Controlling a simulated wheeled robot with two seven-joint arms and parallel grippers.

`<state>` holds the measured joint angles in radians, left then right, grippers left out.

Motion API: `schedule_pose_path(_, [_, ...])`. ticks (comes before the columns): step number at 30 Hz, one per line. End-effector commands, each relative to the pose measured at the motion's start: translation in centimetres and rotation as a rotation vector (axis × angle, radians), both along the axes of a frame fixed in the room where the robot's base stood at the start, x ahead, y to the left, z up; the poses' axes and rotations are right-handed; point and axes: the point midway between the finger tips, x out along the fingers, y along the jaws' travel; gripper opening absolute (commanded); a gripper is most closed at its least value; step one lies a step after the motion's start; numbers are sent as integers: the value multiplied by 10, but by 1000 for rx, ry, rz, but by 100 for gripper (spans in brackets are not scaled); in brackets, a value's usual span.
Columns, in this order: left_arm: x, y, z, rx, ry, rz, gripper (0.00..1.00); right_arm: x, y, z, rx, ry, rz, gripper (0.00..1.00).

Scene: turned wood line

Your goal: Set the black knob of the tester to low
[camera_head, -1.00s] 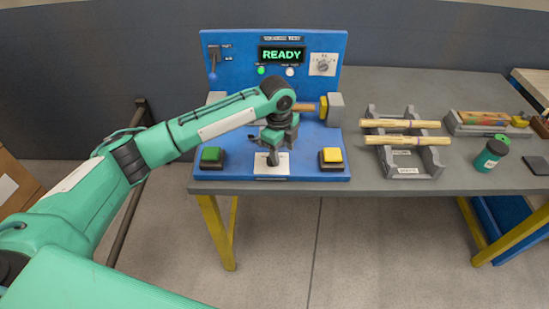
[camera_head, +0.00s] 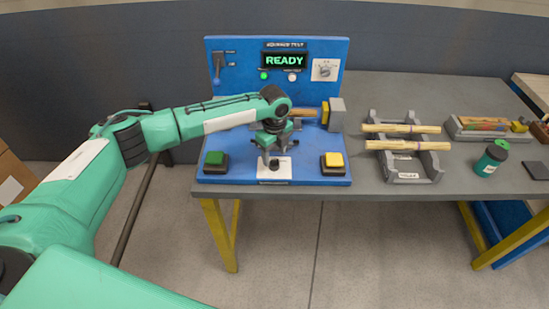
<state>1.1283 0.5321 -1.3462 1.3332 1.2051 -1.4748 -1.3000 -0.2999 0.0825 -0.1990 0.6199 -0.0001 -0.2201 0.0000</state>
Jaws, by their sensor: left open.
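The blue tester (camera_head: 310,160) stands on the grey table, its display reading READY. A white plate (camera_head: 283,172) lies on the front of its base, between the green and yellow buttons. The small black knob (camera_head: 274,164) shows on that plate, partly hidden by my gripper; its setting cannot be read. My left gripper (camera_head: 275,156) is open and points down just above the knob, with its fingers spread to either side. Whether the fingers touch the knob is unclear. My right gripper is not in view.
A green button (camera_head: 214,159) and a yellow button (camera_head: 333,160) flank the plate. A turned wooden piece (camera_head: 302,113) sits behind my gripper. A grey rack (camera_head: 406,175) holds turned wood pieces at the right. A dark green jar (camera_head: 490,158) stands farther right.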

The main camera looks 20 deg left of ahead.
Motion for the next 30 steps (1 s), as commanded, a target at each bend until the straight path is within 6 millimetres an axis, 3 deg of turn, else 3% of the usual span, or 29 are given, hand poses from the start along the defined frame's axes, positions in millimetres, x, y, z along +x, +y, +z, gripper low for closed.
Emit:
schedule_pose_path(3, [0, -1, -18, 1, 2, 0, 54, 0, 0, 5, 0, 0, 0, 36])
schedule_pose_path(9, [0, 0, -35, 0, 0, 0, 54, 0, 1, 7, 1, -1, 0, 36])
schedule_pose_path(18, [0, 0, -38, 0, 0, 0, 54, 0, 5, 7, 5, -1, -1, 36])
schedule_pose_path(25, [0, 0, -37, 0, 0, 0, 11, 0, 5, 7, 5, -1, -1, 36])
schedule_pose_path(30, [0, 0, -37, 0, 0, 4, 9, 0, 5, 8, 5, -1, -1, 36])
